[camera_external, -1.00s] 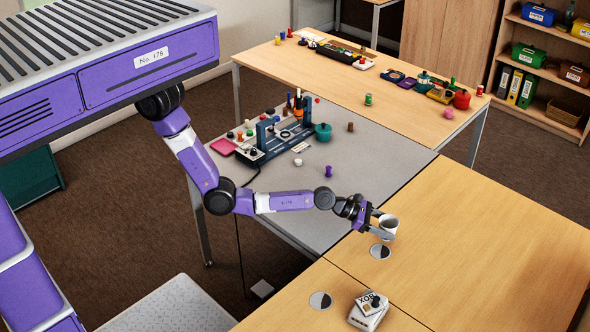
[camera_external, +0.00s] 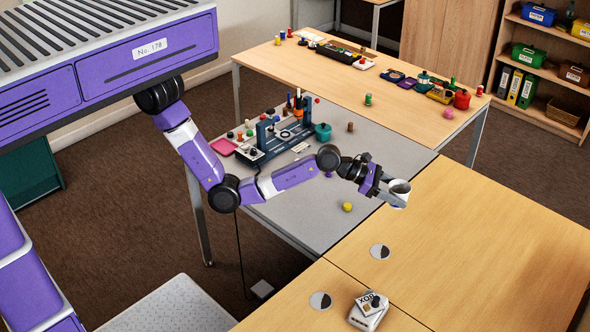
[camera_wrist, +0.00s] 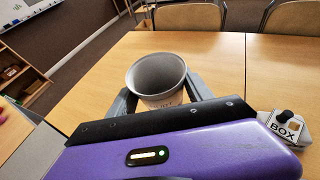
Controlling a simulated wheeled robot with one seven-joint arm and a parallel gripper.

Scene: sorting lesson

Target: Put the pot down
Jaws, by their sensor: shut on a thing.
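The pot is a small white cup-like vessel with a grey inside (camera_external: 399,188). My gripper (camera_external: 390,197) is shut on it and holds it above the near wooden table (camera_external: 470,240), close to the grey table's edge. In the wrist view the pot (camera_wrist: 158,76) stands between my two fingers (camera_wrist: 165,98), with its open mouth toward the camera and some dark print on its side. Its underside is hidden in that view.
Two round black-and-white discs lie on the wooden table, one nearer the pot (camera_external: 380,251) and one farther (camera_external: 320,300). A white box marked BOX (camera_external: 369,308) is near the front edge. A yellow ball (camera_external: 347,207) lies on the grey table. The table's right part is clear.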

